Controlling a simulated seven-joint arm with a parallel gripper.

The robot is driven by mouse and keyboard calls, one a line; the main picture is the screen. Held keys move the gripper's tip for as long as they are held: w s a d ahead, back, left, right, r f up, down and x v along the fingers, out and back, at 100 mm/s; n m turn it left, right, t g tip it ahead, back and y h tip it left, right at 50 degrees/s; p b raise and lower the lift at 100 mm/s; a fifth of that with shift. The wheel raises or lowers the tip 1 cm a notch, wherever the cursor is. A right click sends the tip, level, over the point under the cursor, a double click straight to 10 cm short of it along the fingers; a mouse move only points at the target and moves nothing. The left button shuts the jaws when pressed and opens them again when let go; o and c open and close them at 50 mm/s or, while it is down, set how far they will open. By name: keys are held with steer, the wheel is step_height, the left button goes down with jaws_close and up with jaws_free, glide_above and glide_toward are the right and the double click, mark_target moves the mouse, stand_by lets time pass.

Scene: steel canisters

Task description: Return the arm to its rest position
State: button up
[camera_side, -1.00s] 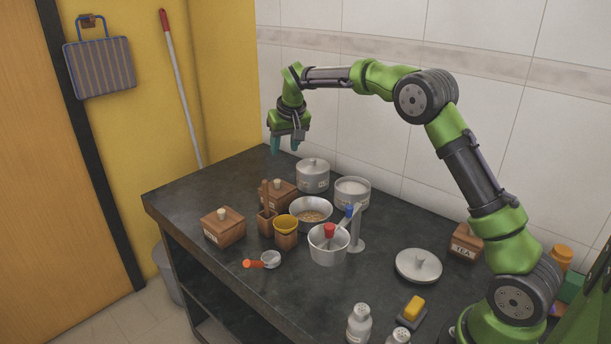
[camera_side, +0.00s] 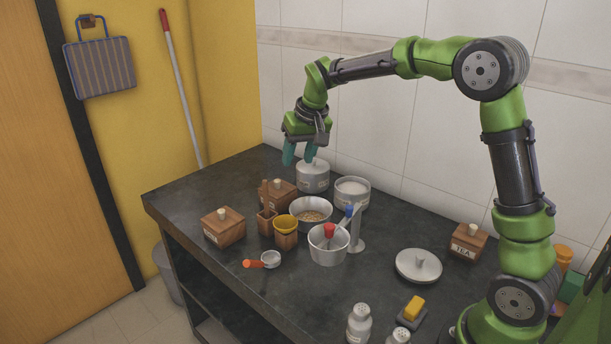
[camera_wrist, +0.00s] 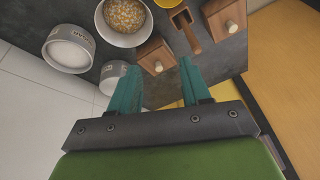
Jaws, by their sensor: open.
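My gripper (camera_side: 299,153) is in the air above the back part of the dark counter, with its teal fingers pointing down. In the side view its fingertips overlap the picture of a lidded steel canister (camera_side: 313,178). In the wrist view the two fingers (camera_wrist: 158,88) are apart with nothing between them. An open steel canister with white contents (camera_side: 352,193) stands to the right of the lidded one. It also shows in the wrist view (camera_wrist: 68,50).
The counter (camera_side: 225,278) holds wooden boxes (camera_side: 223,228), a bowl of grains (camera_side: 311,214), a steel pot (camera_side: 328,250) with a red-topped item, a scoop (camera_side: 270,260), a round lid (camera_side: 418,266), a tea box (camera_side: 467,243) and shakers (camera_side: 359,324). A tiled wall (camera_side: 400,130) stands behind.

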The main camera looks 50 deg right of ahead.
steer(key=s+a+r+t+y, duration=0.1)
steer(key=s+a, duration=0.3)
steer(key=s, duration=0.9)
steer(key=s+a+r+t+y, duration=0.1)
steer(key=s+a, duration=0.4)
steer(key=s, duration=0.8)
steer(key=shift+r+n+t, duration=0.3)
steer(key=shift+r+t, duration=0.25)
steer(key=shift+t, duration=0.15)
steer(key=shift+a, duration=0.1)
